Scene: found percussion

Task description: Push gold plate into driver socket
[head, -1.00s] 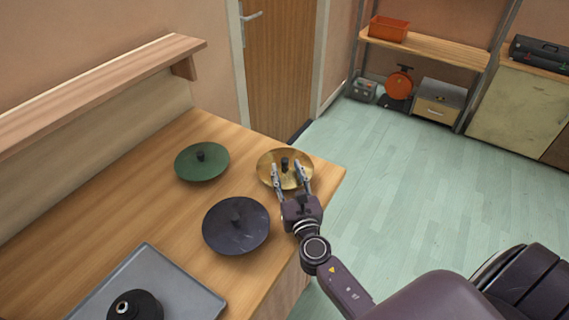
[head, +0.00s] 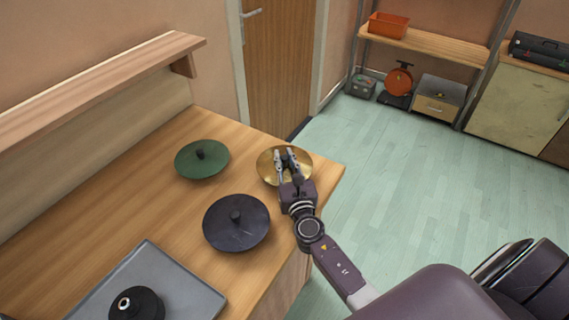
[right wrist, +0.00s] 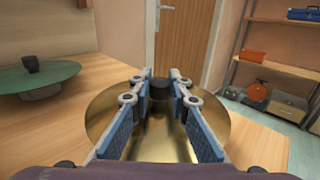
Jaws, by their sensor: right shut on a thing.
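The gold plate (head: 266,168), a shallow round disc with a dark knob at its centre, lies at the right far corner of the wooden counter. My right gripper (head: 286,156) reaches over it with its fingers closed on the knob. In the right wrist view, the fingers (right wrist: 160,84) stand on either side of the dark knob, with the gold plate (right wrist: 160,140) beneath. A black round base (head: 136,304), likely the driver, sits on the grey tray at the lower left. Its socket is not clear from here. My left gripper is not in view.
A green plate (head: 202,165) and a dark plate (head: 235,228), both knobbed, lie left of the gold one. The grey tray (head: 185,290) fills the counter's near part. A wooden shelf (head: 90,95) overhangs the back. Bare counter lies between the plates.

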